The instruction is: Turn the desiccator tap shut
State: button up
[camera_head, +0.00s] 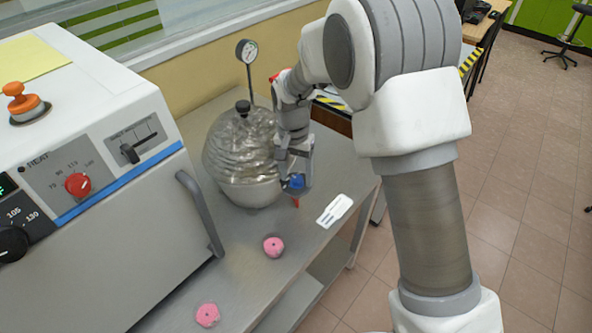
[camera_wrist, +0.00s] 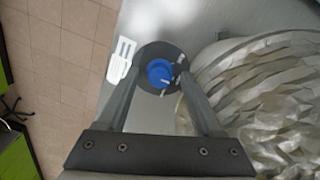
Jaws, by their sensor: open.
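The desiccator (camera_head: 243,150), a clear ribbed dome with a black knob on a pale bowl, stands on the metal bench. Its tap has a blue knob (camera_head: 294,182), low on the dome's right side, with a small red piece below it. My gripper (camera_head: 297,172) points down at the tap and partly hides it. In the wrist view the blue knob (camera_wrist: 159,72) sits over a dark round disc, between the spread fingers of my gripper (camera_wrist: 159,75). The fingers are open, one on each side of the knob. I cannot tell whether either touches it.
A white label plate (camera_head: 335,210) lies on the bench right of the tap. Two pink rings (camera_head: 273,246) (camera_head: 207,315) lie nearer the front. A dial gauge (camera_head: 247,52) rises behind the desiccator. A white heater unit (camera_head: 100,170) fills the left side.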

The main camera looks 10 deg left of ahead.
aim_at(293, 177)
notch_tip(293, 177, up, 18)
jog(key=shift+a+f, duration=0.25)
jog(key=shift+a, duration=0.15)
jog(key=shift+w, duration=0.1)
jog(key=s+d+r+n+t+y, duration=0.1)
jog(key=s+d+r, duration=0.3)
jog(key=d, duration=0.3)
jog(key=s+d+r+t, duration=0.2)
jog(key=s+d+r, duration=0.2)
jog(key=d, duration=0.3)
jog(key=s+d+f+t, duration=0.1)
jog(key=s+d, duration=0.4)
jog(key=s, duration=0.2)
jog(key=s+d+f+n+t, duration=0.1)
jog(key=s+d, duration=0.4)
jog(key=s, duration=0.2)
jog(key=shift+s+f+t, duration=0.35)
jog(key=shift+t, duration=0.05)
